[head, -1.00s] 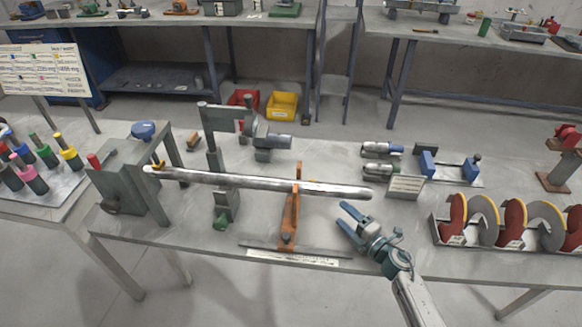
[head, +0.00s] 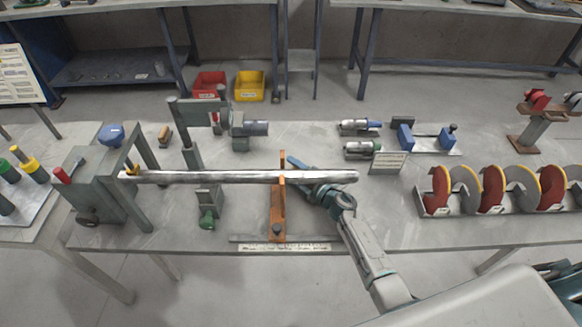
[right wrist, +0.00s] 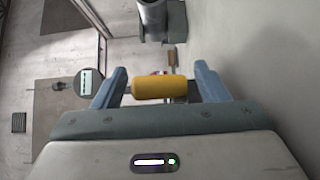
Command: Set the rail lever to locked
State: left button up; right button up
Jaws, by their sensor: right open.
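My right gripper (head: 303,176) is at the long metal bar, beside the orange upright stand (head: 278,208). The stand rises from a dark rail (head: 250,238) along the bench's front edge, with a small dark knob low on it. In the right wrist view, my right gripper (right wrist: 161,88) is open, with a yellow cylindrical grip (right wrist: 160,88) between its fingers. Gaps show beside the grip, so the jaws are not closed on it. I cannot tell for certain whether this grip is the rail lever's handle. In the head view the bar and gripper hide this spot. My left gripper is not in view.
The long metal bar (head: 220,177) runs from the grey-green housing (head: 95,185) across the stand. A grey-green upright fixture (head: 188,135) stands behind it. Red and yellow discs (head: 492,190) stand in a rack at right.

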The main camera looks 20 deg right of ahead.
jog(key=shift+w+a, duration=0.35)
jog(key=shift+w, duration=0.25)
jog(key=c, duration=1.4)
jog(key=shift+d, duration=0.15)
